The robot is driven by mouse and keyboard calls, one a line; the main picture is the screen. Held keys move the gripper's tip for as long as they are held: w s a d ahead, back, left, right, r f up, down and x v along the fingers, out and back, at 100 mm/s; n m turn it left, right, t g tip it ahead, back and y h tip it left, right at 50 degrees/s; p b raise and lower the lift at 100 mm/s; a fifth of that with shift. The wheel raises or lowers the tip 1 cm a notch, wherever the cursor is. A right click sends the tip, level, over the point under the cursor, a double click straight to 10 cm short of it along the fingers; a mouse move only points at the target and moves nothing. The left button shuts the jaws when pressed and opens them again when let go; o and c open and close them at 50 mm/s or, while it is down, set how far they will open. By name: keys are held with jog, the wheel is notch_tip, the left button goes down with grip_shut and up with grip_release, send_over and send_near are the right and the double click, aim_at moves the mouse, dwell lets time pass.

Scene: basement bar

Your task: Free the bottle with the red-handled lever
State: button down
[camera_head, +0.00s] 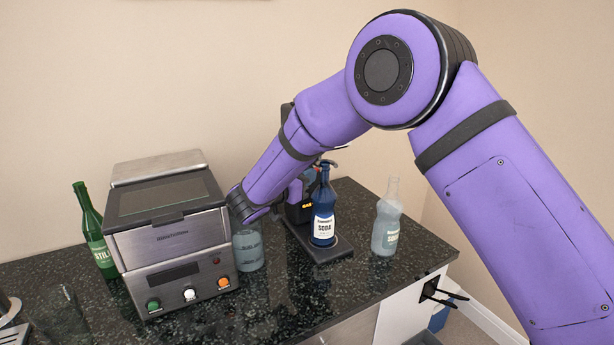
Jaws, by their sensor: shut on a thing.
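A dark blue soda bottle (323,215) with a white label stands upright on the black base (331,254) of a bottle stand, on the counter. The red-handled lever (327,163) shows only in part at the bottle's top, with a small reddish bit beside it. My arm reaches down from the right and its wrist ends left of the stand. My gripper (309,176) is mostly hidden behind the forearm and bottle neck. It is shut on the lever, though the grip itself is hard to see.
A steel appliance (170,235) with coloured knobs stands left, with a green bottle (94,232) behind it. A pale bottle (248,249) stands between appliance and stand, and another clear bottle (387,220) right of the stand. The dark speckled counter (270,300) is clear in front.

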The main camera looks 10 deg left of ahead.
jog(key=c, duration=1.1)
grip_release()
jog(key=shift+c, duration=0.2)
jog(key=shift+r, duration=0.1)
jog(key=shift+r, duration=0.3)
jog(key=s+d+r, duration=0.2)
jog(key=s, duration=0.5)
jog(key=s+d+r, duration=0.2)
jog(key=s+d, duration=0.1)
jog(key=s, duration=0.5)
jog(key=shift+d, duration=0.35)
jog(key=shift+r, duration=0.1)
